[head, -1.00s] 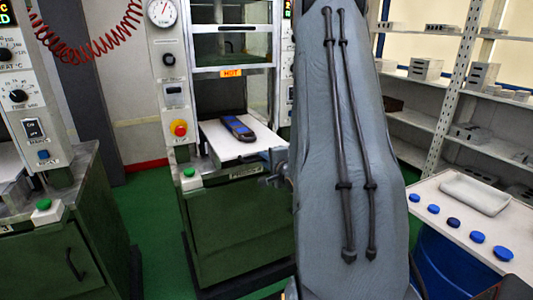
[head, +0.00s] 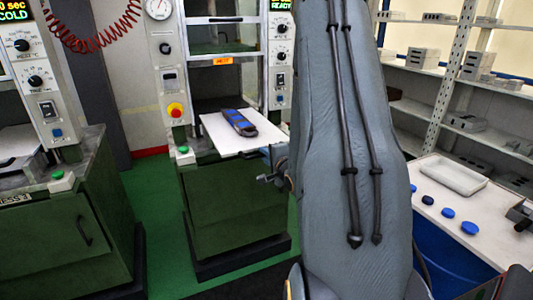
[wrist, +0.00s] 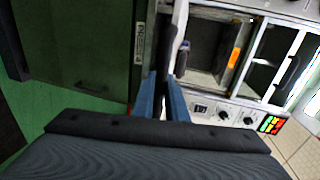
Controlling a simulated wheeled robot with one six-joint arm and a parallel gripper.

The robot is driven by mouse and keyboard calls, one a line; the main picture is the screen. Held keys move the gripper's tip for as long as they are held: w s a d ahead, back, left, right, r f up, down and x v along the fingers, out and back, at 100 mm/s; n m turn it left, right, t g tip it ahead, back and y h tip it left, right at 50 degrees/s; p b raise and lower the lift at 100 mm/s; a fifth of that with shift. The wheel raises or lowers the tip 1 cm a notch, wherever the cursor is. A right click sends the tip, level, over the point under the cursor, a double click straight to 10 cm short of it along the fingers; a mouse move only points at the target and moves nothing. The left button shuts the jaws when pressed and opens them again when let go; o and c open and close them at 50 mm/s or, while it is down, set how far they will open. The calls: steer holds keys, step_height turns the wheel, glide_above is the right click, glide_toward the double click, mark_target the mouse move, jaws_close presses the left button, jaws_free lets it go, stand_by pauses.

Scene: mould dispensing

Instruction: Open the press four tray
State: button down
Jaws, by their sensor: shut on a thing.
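The press (head: 235,215) stands in the middle of the head view, a green cabinet beside one labelled as press 3. Its white tray (head: 215,132) sticks out over the cabinet front, with a blue and dark mould (head: 239,122) lying on it. My arm covers the tray's right end and most of my gripper in the head view. In the wrist view my gripper (wrist: 164,80) has its blue fingers close together on the front of the tray, whose pale edge (wrist: 180,28) runs away from them. The exact grip contact is hard to see.
The neighbouring press 3 (head: 70,230) stands at the left. At the right are a white table (head: 450,205) with a shallow tray and several blue discs, and a shelf rack (head: 440,105) with grey blocks. Green floor is clear between the presses.

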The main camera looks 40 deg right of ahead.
steer(key=shift+w+r, duration=0.1)
steer(key=shift+r, duration=0.2)
steer(key=c, duration=1.9)
jaws_free()
steer(key=shift+o, duration=0.7)
steer(key=shift+f, duration=0.1)
steer(key=b+v, duration=0.2)
steer(key=v, duration=0.6)
